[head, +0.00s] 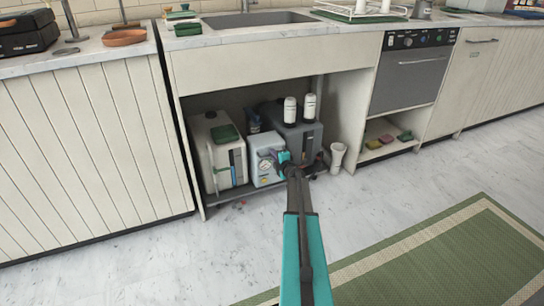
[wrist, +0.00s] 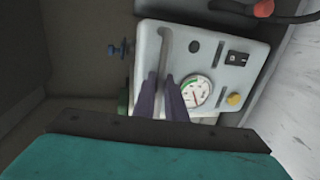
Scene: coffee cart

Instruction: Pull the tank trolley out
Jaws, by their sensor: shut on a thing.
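The tank trolley (head: 226,196) is a low dark tray under the sink, carrying a white tank (head: 222,150), a white box with a gauge (head: 263,160) and a grey tank (head: 305,140). My gripper (head: 284,160) is at the front of the white box. In the wrist view my gripper's dark fingers (wrist: 163,88) are shut on a grey upright handle (wrist: 164,45) at the box's gauge panel (wrist: 215,50).
Cabinet side walls (head: 178,120) bound the opening on both sides. A white cup-like vessel (head: 338,157) stands on the right. The floor (head: 130,260) in front is clear, with a green rug (head: 440,260) at lower right.

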